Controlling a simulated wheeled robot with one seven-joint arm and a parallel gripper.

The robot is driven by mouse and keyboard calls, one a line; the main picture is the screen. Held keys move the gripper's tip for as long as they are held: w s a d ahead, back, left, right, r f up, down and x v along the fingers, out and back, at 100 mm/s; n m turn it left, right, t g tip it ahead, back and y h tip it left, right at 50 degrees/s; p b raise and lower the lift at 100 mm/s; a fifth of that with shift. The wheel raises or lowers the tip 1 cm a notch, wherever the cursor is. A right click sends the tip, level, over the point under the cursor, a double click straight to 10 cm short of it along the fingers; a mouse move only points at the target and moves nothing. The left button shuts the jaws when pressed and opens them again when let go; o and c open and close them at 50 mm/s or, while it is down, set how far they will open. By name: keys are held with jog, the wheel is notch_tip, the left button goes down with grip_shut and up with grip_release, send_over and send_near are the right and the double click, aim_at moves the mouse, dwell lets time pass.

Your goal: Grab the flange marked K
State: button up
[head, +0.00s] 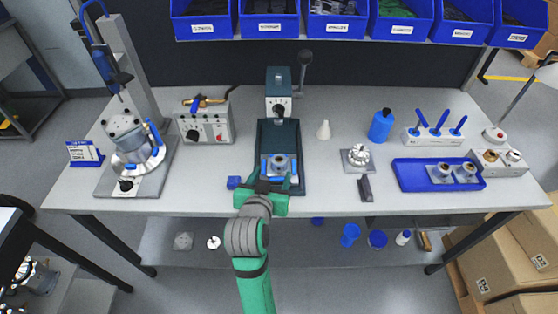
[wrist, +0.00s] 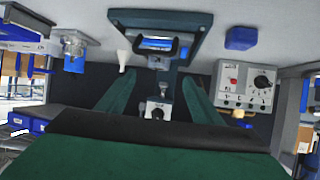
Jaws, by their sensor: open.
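No letter K is readable on any part. A grey flange-like part (head: 280,163) sits between blue blocks on the dark base of the bench press (head: 262,140) in the head view. Two similar grey flanged parts, one left (head: 441,172) and one right (head: 466,172), sit in the blue tray (head: 411,183). My gripper (head: 269,182) is at the near end of the press base, close to the grey part, partly hidden by my arm. In the wrist view its green fingers (wrist: 158,82) are apart with nothing held between them. The press base (wrist: 192,22) shows beyond the fingers.
A blue block (head: 233,182) lies just left of my gripper. A control box (head: 206,122) and a clamp stand (head: 135,150) are left. A white cone (head: 323,130), a silver plate with a round part (head: 357,158) and a blue bottle (head: 381,125) are right. Blue bins (head: 270,20) hang behind.

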aim_at(279, 159)
jog(key=shift+w+r, duration=0.15)
jog(key=shift+w, duration=0.55)
jog(key=x, duration=0.4)
jog(key=shift+w+d, duration=0.15)
jog(key=shift+w, duration=0.15)
jog(key=shift+d+f+x, duration=0.1)
jog(key=shift+f+x, duration=0.05)
jog(key=shift+x, duration=1.2)
jog(key=shift+d+f+x, duration=0.1)
jog(key=shift+f+x, duration=0.05)
jog(key=shift+x, duration=1.2)
jog(key=shift+s+a, duration=0.1)
jog(key=shift+s, duration=0.1)
jog(key=c, duration=1.2)
grip_shut()
jog(key=shift+r, duration=0.1)
jog(key=shift+r, duration=0.15)
